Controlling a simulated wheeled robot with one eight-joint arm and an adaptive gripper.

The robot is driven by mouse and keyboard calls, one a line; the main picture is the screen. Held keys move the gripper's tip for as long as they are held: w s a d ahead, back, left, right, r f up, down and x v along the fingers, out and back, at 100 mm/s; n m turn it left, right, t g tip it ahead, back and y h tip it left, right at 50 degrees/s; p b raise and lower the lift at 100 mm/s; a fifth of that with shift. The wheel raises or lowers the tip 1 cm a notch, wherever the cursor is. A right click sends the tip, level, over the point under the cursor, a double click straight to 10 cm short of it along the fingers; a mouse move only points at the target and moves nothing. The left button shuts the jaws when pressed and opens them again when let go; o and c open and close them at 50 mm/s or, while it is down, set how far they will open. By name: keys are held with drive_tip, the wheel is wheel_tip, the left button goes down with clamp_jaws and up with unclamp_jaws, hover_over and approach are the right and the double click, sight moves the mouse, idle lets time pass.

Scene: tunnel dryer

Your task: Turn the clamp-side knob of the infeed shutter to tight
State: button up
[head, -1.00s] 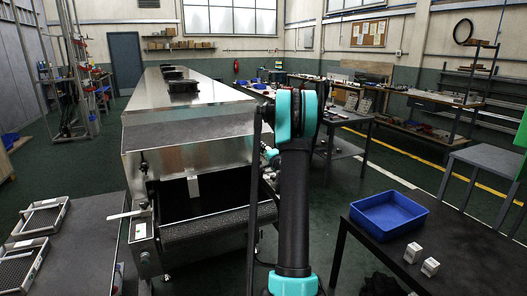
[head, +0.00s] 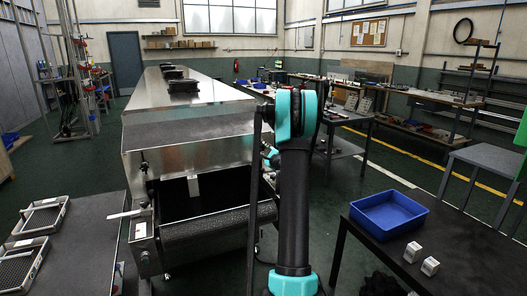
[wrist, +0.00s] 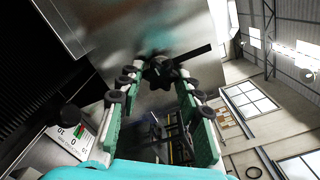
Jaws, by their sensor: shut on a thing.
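The steel tunnel dryer (head: 185,110) stands left of centre in the head view, with the dark infeed opening at its near end and a pale tab (head: 193,186) hanging there. In the wrist view my gripper (wrist: 158,78) has its two padded fingers closed around a black lobed knob (wrist: 158,66) on the steel face. A dark bar (wrist: 195,52) reaches right from beside the knob. A second black round knob (wrist: 70,115) is at the lower left, near a white scale plate (wrist: 75,140) with numbers.
A grey table (head: 85,225) with wire trays (head: 42,215) is at the left. A conveyor belt (head: 215,222) lies below the infeed.

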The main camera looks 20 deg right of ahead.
drive_tip(key=shift+m, duration=0.4)
drive_tip(key=o, duration=1.1)
drive_tip(key=shift+o, duration=0.2)
drive_tip(key=shift+s, duration=0.1)
drive_tip(key=s, duration=1.2)
drive_tip(key=shift+d, duration=0.25)
